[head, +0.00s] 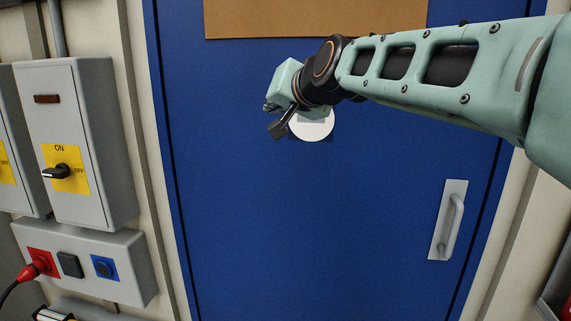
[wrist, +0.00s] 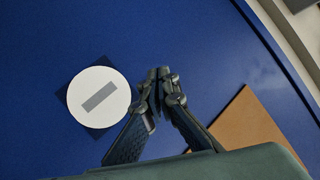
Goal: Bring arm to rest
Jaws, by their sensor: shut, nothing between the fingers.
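My gripper (head: 277,118) is at the end of my raised arm, in front of a blue door (head: 300,220) in the head view. In the wrist view my gripper (wrist: 158,76) has its fingertips together, with nothing between them. My arm reaches in from the right edge of the head view. A white round sign (head: 313,125) with a grey bar is on the door behind my gripper, partly hidden by it. The sign shows whole in the wrist view (wrist: 99,92), left of the fingers.
Grey switch boxes (head: 75,110) stand on the left wall, one with a black rotary switch (head: 60,172). A red plug (head: 35,268) sits in the lower box. A door handle (head: 454,220) is at the right. A brown panel (head: 310,14) is on the upper door.

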